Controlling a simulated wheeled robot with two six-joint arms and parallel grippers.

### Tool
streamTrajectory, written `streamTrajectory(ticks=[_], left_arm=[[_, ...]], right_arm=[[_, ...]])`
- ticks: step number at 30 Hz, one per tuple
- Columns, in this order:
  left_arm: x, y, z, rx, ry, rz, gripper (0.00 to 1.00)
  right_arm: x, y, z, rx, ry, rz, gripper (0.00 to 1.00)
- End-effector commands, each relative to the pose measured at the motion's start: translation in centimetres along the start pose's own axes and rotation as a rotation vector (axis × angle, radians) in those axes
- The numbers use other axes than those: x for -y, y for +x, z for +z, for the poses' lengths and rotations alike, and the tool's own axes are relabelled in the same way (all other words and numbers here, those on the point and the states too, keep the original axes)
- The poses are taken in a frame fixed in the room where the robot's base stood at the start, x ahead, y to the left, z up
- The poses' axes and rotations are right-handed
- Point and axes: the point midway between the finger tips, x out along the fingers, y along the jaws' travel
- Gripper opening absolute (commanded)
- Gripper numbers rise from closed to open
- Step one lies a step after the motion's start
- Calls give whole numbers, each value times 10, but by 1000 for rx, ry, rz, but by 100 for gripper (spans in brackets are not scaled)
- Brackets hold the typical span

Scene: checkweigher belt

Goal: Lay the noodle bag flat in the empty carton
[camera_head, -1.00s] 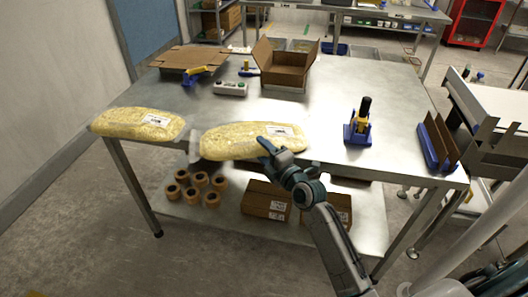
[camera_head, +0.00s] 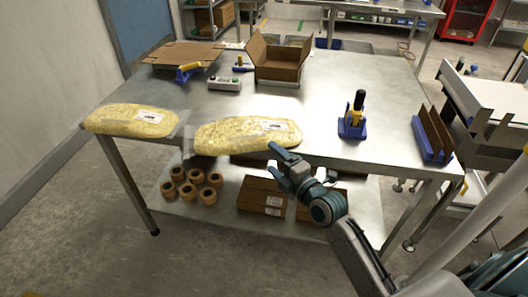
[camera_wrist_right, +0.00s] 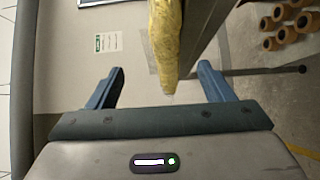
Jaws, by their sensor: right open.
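Two clear bags of yellow noodles with white labels lie on the steel table. One noodle bag (camera_head: 133,121) is at the left; the other noodle bag (camera_head: 247,133) is nearer the middle, at the front edge. My right gripper (camera_head: 273,159) is open and empty, just in front of the middle bag's right part. In the right wrist view, a yellow noodle bag (camera_wrist_right: 164,35) shows edge-on beyond the gap between the spread fingers (camera_wrist_right: 162,72). The open carton (camera_head: 279,70) stands at the back of the table, flaps up; its visible inside looks empty. My left gripper is out of view.
Flat cardboard (camera_head: 182,54), a yellow-blue tool (camera_head: 188,71) and a grey button box (camera_head: 225,84) lie at the back left. A blue stand with a black-handled tool (camera_head: 353,118) and a blue holder (camera_head: 432,140) are at right. Tape rolls (camera_head: 192,187) sit on the lower shelf.

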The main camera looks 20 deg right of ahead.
Motion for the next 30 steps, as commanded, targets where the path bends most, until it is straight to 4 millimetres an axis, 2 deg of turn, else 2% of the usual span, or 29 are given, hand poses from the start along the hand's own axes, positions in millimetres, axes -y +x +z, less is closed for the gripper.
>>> streamTrajectory(ticks=[3,7,16,19,20,23,25,27,29,30], left_arm=[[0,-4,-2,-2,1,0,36],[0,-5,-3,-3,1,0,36],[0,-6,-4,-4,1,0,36],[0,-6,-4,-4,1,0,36],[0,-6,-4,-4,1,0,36],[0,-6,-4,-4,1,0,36],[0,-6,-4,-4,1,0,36],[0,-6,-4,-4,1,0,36],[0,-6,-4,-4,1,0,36],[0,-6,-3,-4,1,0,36]], right_arm=[[1,-22,0,-2,-2,-3,74],[0,-36,0,-1,-1,-1,74],[1,-43,0,0,6,-4,74],[22,-44,2,12,64,-55,74],[34,-45,2,20,99,-86,74],[93,-55,5,76,278,-233,74],[148,-70,6,151,441,-365,74],[204,-93,5,254,613,-497,74],[250,-118,2,362,754,-603,74],[279,-137,-2,444,845,-665,74]])
